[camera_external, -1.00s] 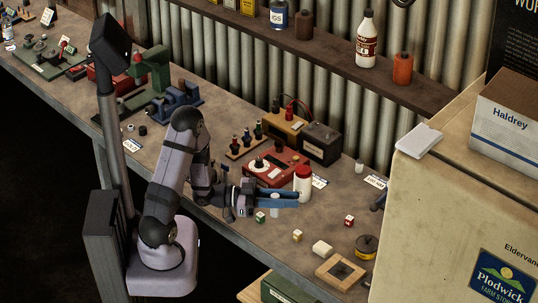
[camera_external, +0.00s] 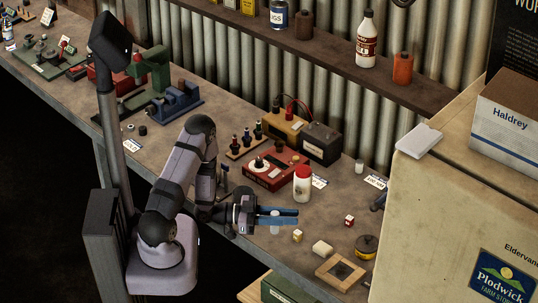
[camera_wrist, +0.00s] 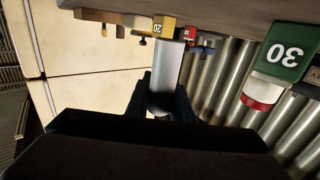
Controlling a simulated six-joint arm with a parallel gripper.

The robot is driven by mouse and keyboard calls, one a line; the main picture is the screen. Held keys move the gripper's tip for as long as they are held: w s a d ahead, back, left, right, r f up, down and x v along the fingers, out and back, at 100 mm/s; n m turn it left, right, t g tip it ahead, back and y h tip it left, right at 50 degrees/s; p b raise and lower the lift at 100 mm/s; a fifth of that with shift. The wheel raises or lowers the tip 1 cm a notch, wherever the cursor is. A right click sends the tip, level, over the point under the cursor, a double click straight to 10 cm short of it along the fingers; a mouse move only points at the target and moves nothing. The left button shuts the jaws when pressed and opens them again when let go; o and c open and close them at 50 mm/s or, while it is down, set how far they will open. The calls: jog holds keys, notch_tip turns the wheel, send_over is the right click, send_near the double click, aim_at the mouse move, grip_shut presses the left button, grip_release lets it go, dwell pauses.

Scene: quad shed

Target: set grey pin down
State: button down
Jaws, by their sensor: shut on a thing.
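The grey pin (camera_external: 275,228) is a pale upright cylinder between the blue fingers of my gripper (camera_external: 278,216), above or on the front part of the bench. In the wrist view the pin (camera_wrist: 166,72) stands between the dark fingertips (camera_wrist: 166,104). My gripper is shut on it. I cannot tell whether its lower end touches the bench.
Near the pin are a yellow-and-white cube (camera_external: 297,236), a red-and-white cube (camera_external: 349,221) and a white block (camera_external: 322,248). A white red-capped bottle (camera_external: 302,186) stands behind the fingers. The wrist view shows a green block marked 30 (camera_wrist: 286,50) and a yellow block marked 20 (camera_wrist: 163,28).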

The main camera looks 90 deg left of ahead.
jog(key=shift+f, duration=0.95)
jog(key=shift+f, duration=0.15)
jog(key=shift+f, duration=0.15)
jog(key=c, duration=1.5)
grip_release()
jog(key=shift+c, duration=0.2)
jog(key=shift+s+a, duration=0.15)
jog(key=shift+s, duration=0.45)
jog(key=s+b, duration=0.2)
jog(key=s, duration=0.2)
jog(key=shift+a+b, duration=0.2)
jog(key=shift+b, duration=0.15)
jog(key=shift+o, duration=0.4)
jog(key=shift+s+r, duration=0.25)
jog(key=shift+s, duration=0.8)
